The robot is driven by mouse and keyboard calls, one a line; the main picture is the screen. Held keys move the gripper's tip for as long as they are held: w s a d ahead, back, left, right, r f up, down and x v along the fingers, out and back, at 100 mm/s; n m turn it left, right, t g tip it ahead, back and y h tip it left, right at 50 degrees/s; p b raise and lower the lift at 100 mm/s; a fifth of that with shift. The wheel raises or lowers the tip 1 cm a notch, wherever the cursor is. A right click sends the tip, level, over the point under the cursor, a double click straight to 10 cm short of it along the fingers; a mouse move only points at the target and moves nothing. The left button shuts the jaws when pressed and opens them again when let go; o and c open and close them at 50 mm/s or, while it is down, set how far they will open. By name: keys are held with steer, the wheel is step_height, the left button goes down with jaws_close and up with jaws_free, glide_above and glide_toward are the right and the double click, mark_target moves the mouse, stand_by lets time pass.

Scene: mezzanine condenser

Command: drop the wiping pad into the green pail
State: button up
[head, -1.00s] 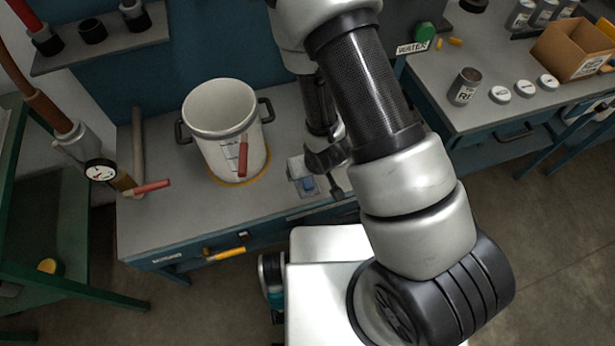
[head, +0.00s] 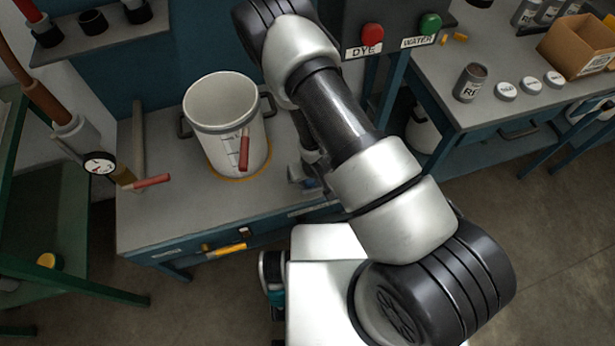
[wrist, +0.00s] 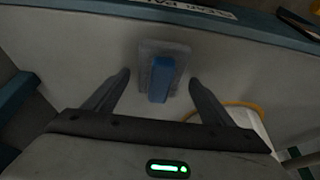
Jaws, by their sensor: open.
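The wiping pad (wrist: 179,52) is a flat grey pad with a blue block on top, lying on the grey bench top. In the wrist view it sits between and slightly beyond the fingertips of my gripper (wrist: 159,80), which is open and empty. I cannot tell from this view how far above the pad the fingers are. In the head view the pad (head: 296,174) is mostly hidden by my arm. I see no clearly green pail; a whitish pail (head: 423,132) stands under the right bench.
A large white two-handled vessel (head: 222,110) with a red-handled valve stands on an orange ring left of my arm. A pressure gauge (head: 99,163) and red lever (head: 150,181) are at the bench's left end. A can (head: 470,83) and white lids are on the right bench.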

steer(key=shift+f, duration=0.1)
steer(key=shift+c, duration=0.3)
steer(key=c, duration=1.2)
